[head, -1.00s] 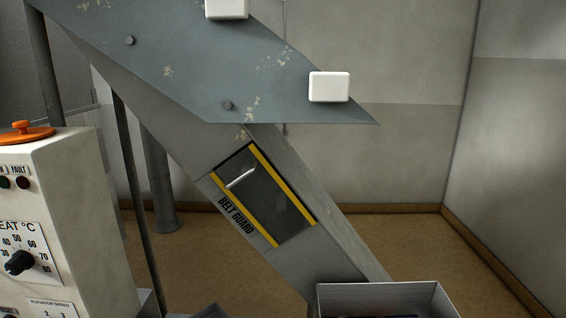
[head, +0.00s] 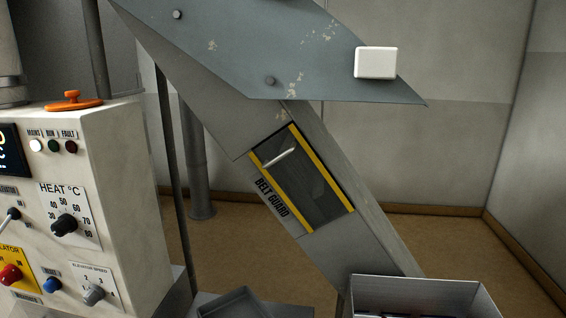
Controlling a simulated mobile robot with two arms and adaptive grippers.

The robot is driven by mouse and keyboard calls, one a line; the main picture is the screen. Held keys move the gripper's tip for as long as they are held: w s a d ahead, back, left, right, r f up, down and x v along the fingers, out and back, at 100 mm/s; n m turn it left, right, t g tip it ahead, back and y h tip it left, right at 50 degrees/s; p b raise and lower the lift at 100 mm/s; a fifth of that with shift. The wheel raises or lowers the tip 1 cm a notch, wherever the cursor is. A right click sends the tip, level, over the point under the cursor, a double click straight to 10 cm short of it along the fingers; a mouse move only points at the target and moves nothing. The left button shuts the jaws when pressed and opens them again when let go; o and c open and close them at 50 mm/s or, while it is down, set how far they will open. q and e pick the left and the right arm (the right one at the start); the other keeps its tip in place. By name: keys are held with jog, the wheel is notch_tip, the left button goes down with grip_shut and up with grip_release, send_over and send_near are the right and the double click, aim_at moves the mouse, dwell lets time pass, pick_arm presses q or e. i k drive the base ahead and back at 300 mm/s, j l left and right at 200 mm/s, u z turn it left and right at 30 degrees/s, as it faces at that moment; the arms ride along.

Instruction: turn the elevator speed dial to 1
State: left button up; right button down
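The elevator speed dial (head: 94,294) is a grey knob on a small white label plate marked ELEVATOR SPEED, low on the cream control box (head: 120,160) at the left of the head view. The figures 2 and 3 show above the knob. The knob is too small to tell for sure which figure it points to. Neither of my grippers is in view.
Around the dial are a black heat knob (head: 65,225), a blue button (head: 51,285), a red knob (head: 10,274) on a yellow plate and a toggle lever (head: 12,214). A sloping elevator chute (head: 318,236) and an open metal bin (head: 425,283) stand to the right.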

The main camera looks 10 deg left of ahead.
aim_at(94, 295)
jog(key=u, duration=1.5)
